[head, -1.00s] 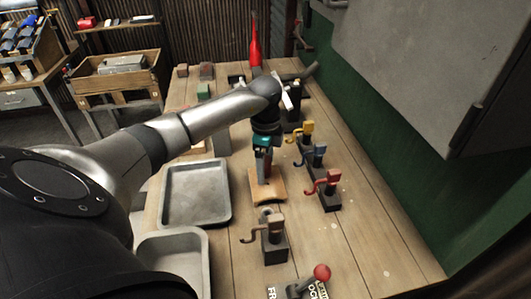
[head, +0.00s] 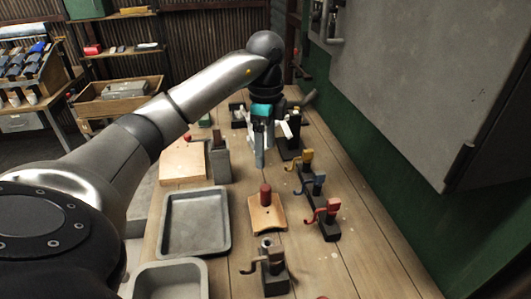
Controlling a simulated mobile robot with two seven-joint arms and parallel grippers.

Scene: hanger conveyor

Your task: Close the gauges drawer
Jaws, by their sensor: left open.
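No drawer labelled as the gauges drawer can be made out. A grey drawer front (head: 18,122) shows under the small side table at the far left, and it looks shut. My left gripper (head: 266,150) points down over the far part of the wooden bench (head: 225,275), open, with no object visible between its fingers. It is beyond a curved wooden piece with a dark red peg (head: 267,215) and left of the row of hooked blocks. My left arm crosses the picture and hides part of the bench's left side. My right gripper is not in view.
Grey trays (head: 228,225) lie at left. A wooden board (head: 180,165) lies behind them. A grey cabinet (head: 420,80) overhangs the right side. An open wooden box (head: 100,108) stands back left.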

